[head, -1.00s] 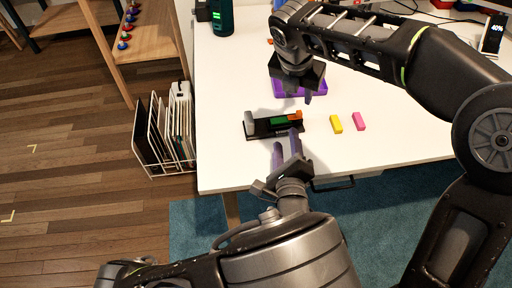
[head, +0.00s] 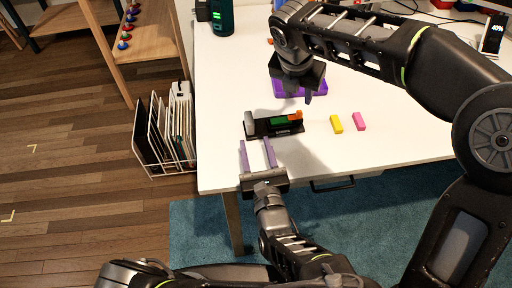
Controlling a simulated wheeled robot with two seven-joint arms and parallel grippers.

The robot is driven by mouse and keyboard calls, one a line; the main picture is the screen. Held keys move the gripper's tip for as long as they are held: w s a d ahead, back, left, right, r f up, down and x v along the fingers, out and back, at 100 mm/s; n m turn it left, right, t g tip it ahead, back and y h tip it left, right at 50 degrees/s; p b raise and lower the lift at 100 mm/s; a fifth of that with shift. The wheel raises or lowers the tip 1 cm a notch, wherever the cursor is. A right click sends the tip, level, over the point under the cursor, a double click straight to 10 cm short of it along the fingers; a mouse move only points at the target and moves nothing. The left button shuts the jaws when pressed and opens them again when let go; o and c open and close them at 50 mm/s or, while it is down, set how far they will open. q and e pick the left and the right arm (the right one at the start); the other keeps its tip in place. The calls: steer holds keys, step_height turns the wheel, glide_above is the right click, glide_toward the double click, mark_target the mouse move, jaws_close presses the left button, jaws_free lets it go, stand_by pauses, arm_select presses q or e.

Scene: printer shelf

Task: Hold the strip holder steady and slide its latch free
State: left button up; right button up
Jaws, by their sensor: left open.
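The strip holder (head: 262,132) lies on the white table near its front edge. It is black, with a grey rounded end at the left, a green strip (head: 284,120) on top and an orange part (head: 296,115) at the right end, which may be the latch. My left gripper (head: 257,142) is open, its two purple fingers apart and pointing at the holder's front side from the table's front edge. I cannot tell whether they touch it.
A yellow block (head: 336,124) and a pink block (head: 359,122) lie right of the holder. A dark green cylinder (head: 222,18) stands at the back left. A wire rack (head: 165,140) is on the floor left of the table. The front left tabletop is clear.

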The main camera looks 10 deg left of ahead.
mark_target(248, 114)
arm_select(q)
steer(key=x, duration=1.2)
steer(key=shift+s, duration=0.1)
jaws_close()
stand_by(0.4)
